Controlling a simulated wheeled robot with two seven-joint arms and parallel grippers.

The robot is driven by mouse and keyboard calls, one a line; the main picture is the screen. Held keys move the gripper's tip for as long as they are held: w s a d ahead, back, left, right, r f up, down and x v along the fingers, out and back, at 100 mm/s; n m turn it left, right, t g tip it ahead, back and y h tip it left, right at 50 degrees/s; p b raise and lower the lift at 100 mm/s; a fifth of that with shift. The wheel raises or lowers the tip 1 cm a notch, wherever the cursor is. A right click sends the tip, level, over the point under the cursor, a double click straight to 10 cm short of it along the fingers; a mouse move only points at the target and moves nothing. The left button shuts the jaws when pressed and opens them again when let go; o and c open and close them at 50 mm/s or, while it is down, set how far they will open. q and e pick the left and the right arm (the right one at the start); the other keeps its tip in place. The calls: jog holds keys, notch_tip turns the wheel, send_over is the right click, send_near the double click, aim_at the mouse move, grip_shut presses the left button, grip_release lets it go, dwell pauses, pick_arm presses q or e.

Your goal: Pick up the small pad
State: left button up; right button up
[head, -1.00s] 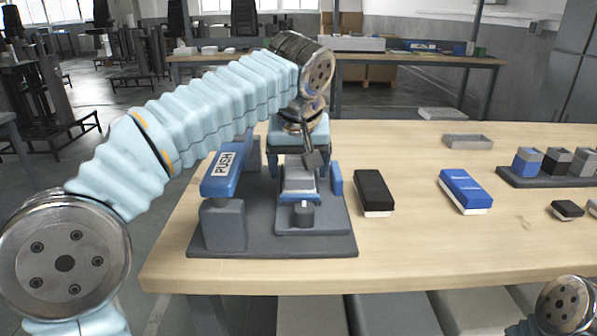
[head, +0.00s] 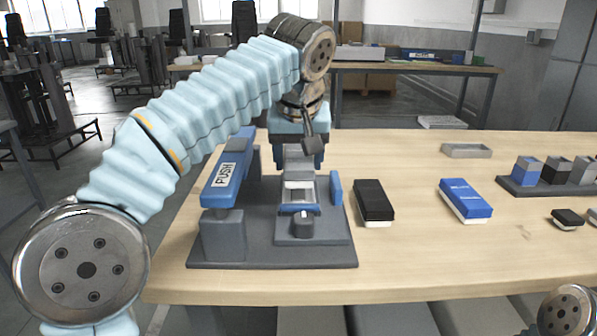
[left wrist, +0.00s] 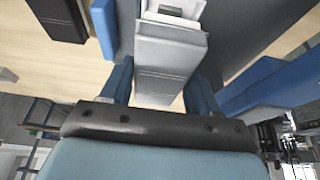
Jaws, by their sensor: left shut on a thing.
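My left gripper (head: 299,160) is shut on a grey block (head: 298,168), just behind and over the clamp fixture's silver frame (head: 299,192). In the left wrist view the same block (left wrist: 168,62) sits between the two blue fingers, with the frame beyond its far end. I cannot tell whether they touch. A small black pad with a pale underside (head: 567,217) lies at the right of the table, well apart from this gripper. Another small pad (head: 593,212) is cut off by the right edge. My right gripper is out of view.
The fixture has a grey base (head: 270,258) and a blue PUSH lever (head: 224,178). A larger black pad (head: 374,200) and blue pad (head: 465,198) lie to its right. A rack (head: 522,189) holds blocks.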

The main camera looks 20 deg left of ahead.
pick_arm(q)
jog(key=s+r, duration=0.1)
jog(key=r, duration=0.1)
jog(key=s+r, duration=0.2)
jog(key=s+d+r, duration=0.1)
jog(key=s+r, duration=0.1)
jog(key=shift+s+r, duration=0.15)
jog(key=s+r, duration=0.1)
jog(key=s, duration=0.1)
jog(key=s+d+r, duration=0.1)
jog(key=s, duration=0.2)
jog(key=s+r, duration=0.1)
jog(key=s, duration=0.2)
jog(key=shift+s+d+r, duration=0.2)
jog(key=shift+s+d, duration=0.05)
jog(key=shift+d, duration=0.1)
